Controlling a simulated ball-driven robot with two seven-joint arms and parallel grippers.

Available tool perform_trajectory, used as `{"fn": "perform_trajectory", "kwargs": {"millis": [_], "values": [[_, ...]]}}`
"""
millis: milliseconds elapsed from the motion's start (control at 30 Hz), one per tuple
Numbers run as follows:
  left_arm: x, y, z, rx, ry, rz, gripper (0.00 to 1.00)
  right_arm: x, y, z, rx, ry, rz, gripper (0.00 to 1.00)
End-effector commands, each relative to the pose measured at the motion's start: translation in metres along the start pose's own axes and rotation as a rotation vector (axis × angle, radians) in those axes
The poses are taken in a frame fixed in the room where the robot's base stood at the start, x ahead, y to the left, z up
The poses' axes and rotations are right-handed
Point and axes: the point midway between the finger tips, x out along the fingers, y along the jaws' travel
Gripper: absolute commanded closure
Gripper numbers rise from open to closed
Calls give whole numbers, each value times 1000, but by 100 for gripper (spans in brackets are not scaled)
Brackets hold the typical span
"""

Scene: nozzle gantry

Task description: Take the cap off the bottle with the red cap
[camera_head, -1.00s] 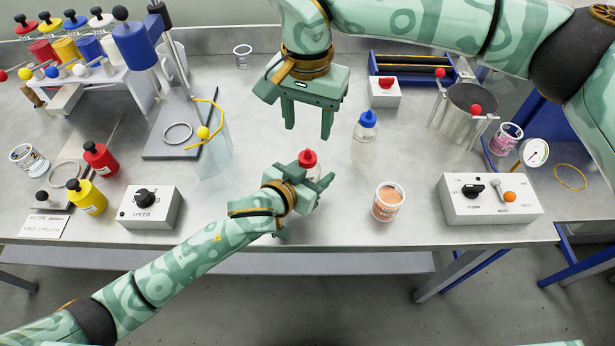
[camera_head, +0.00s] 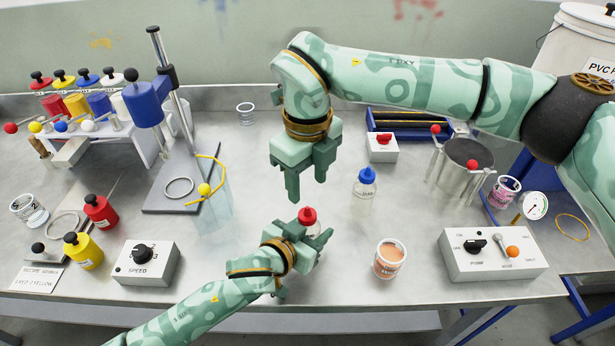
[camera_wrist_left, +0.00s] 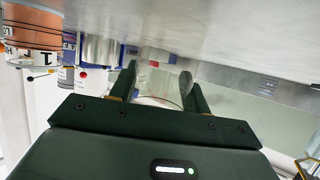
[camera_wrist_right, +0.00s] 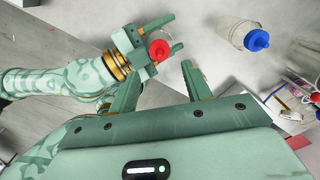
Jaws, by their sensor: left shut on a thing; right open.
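The red cap (camera_head: 308,215) is on top of a clear bottle (camera_head: 313,230) that my left gripper (camera_head: 316,241) is shut on, near the front of the bench. Most of the bottle is hidden by the fingers; part of it shows between them in the left wrist view (camera_wrist_left: 158,88). My right gripper (camera_head: 307,190) is open and empty, pointing down just above the red cap. In the right wrist view the red cap (camera_wrist_right: 159,50) appears just beyond and between its open fingers, apart from them.
A blue-capped clear bottle (camera_head: 364,195) stands to the right. An orange-filled cup (camera_head: 389,259) and a pump control box (camera_head: 491,254) are at front right. A speed box (camera_head: 147,262) and a stand (camera_head: 176,187) are on the left. Bare bench lies between.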

Motion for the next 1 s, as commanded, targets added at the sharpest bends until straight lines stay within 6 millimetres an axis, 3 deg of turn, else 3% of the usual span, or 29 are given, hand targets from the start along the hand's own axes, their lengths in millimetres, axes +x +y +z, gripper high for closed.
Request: {"fn": "perform_trajectory", "kwargs": {"millis": [300, 500, 733, 1000], "values": [[0, 0, 0, 0, -1, 0, 100, 0, 0, 0, 984, 0, 0, 51], [0, 0, 0, 0, -1, 0, 100, 0, 0, 0, 1409, 0, 0, 51], [0, 0, 0, 0, -1, 0, 100, 7, 0, 0, 1582, 2, -1, 51], [0, 0, 0, 0, -1, 0, 100, 51, 0, 0, 1586, 4, -1, 51]]}}
